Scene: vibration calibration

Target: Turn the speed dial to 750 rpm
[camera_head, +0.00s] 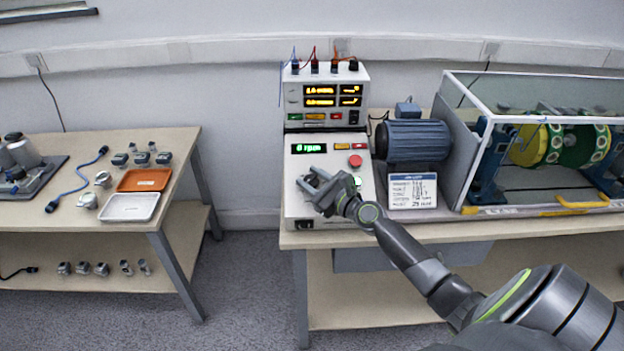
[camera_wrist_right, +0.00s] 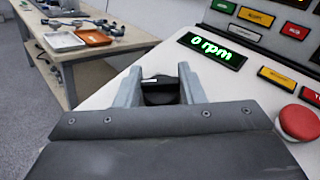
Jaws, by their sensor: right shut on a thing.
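The black speed dial (camera_wrist_right: 160,88) sits on the sloped white face of the control box (camera_head: 300,160). My right gripper (camera_wrist_right: 160,85) is shut on the dial, with a finger on each side of it. In the head view my right gripper (camera_head: 318,180) is at the left part of the box and hides the dial. The green display (camera_wrist_right: 212,50) reads "0 rpm" and also shows in the head view (camera_head: 309,148). My left gripper is in neither view.
A red mushroom button (camera_wrist_right: 299,122) and labelled yellow and red buttons lie right of the dial. A meter unit (camera_head: 325,95) stands behind the control box. A motor (camera_head: 415,140) and clear-walled rig stand at right. A side table (camera_head: 60,220) holds trays and sensors.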

